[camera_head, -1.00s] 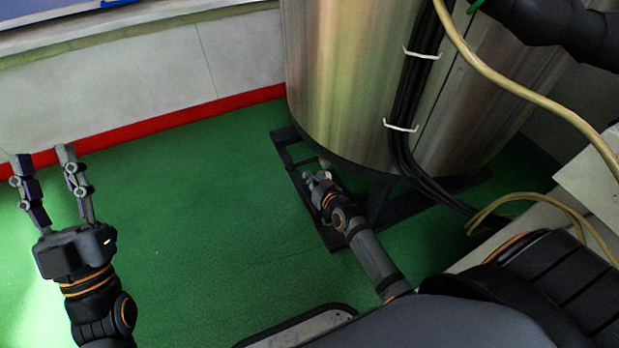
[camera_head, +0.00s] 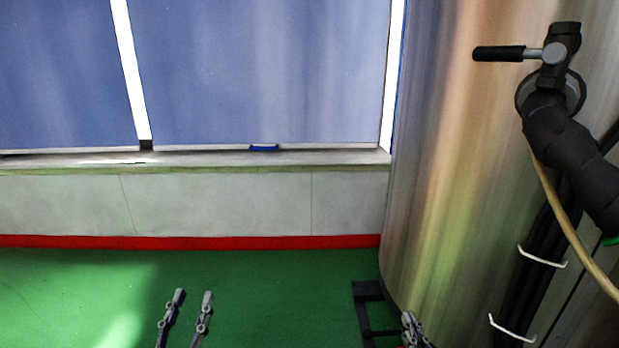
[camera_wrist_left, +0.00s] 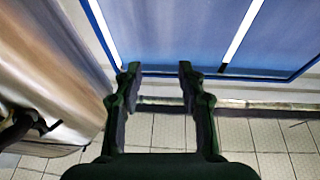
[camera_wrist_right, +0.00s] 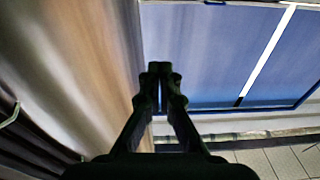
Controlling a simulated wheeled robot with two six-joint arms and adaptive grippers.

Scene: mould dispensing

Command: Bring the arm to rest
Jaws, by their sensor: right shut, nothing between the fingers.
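My left gripper (camera_head: 191,296) shows at the bottom of the head view, left of the middle, above the green floor. Its two fingers are apart with nothing between them, and it is also open in the left wrist view (camera_wrist_left: 157,70). My right gripper (camera_head: 409,318) shows only by its fingertips at the bottom edge of the head view, in front of the steel tank's foot. In the right wrist view its fingertips (camera_wrist_right: 160,68) are together with nothing held. The rest of both arms is out of the head view.
A large steel tank (camera_head: 440,160) stands at the right, with a black-handled valve (camera_head: 545,55), a thick black pipe and a yellow hose (camera_head: 565,225). Its dark base frame (camera_head: 365,310) is low beside my right gripper. Blue windows (camera_head: 255,70) line the back wall. Green floor (camera_head: 270,290) is clear.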

